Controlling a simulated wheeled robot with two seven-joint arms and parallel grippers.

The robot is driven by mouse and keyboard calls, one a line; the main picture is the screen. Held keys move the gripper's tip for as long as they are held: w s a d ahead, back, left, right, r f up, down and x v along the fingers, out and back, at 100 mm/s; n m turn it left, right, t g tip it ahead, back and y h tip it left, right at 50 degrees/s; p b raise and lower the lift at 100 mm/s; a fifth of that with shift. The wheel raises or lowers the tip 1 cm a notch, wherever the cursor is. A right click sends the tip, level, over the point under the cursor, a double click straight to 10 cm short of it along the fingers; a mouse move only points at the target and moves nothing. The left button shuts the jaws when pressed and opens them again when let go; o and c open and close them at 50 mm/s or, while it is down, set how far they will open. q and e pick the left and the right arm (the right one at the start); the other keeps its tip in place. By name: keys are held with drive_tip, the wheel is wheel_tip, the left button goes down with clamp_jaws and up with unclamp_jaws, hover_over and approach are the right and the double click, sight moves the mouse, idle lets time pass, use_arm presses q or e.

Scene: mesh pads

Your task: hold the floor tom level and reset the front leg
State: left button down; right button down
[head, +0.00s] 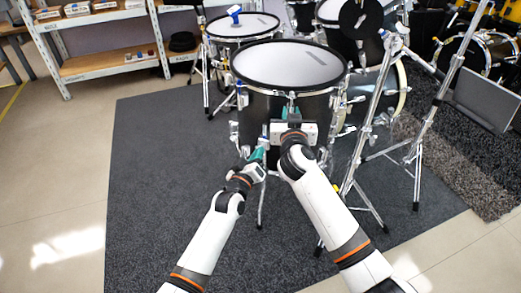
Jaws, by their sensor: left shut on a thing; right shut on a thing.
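The floor tom (289,65) stands at the centre of the head view, with a white head, black hoop and dark shell. Its front leg (262,200) is a thin metal rod reaching down to the dark mat. My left gripper (257,155) is at the lower front left of the shell. It is shut at the leg's upper part, though its fingers are small and partly hidden. My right gripper (291,113) is higher, at the front of the shell. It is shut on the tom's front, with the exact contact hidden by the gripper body.
A second drum (243,24) with a blue object on top stands behind left. Chrome stands (375,120) with spread legs are close on the right. A shelf (108,64) is at the back left. The dark mat (150,190) is clear at left.

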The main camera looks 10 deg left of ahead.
use_arm(q)
drive_tip(key=m, duration=0.6)
drive_tip(key=c, duration=2)
unclamp_jaws()
drive_tip(key=shift+m, duration=0.9)
drive_tip(key=o, duration=0.5)
drive_tip(key=s, duration=0.4)
drive_tip(key=s+a, duration=0.1)
drive_tip(key=s, duration=0.7)
drive_tip(key=shift+a, duration=0.4)
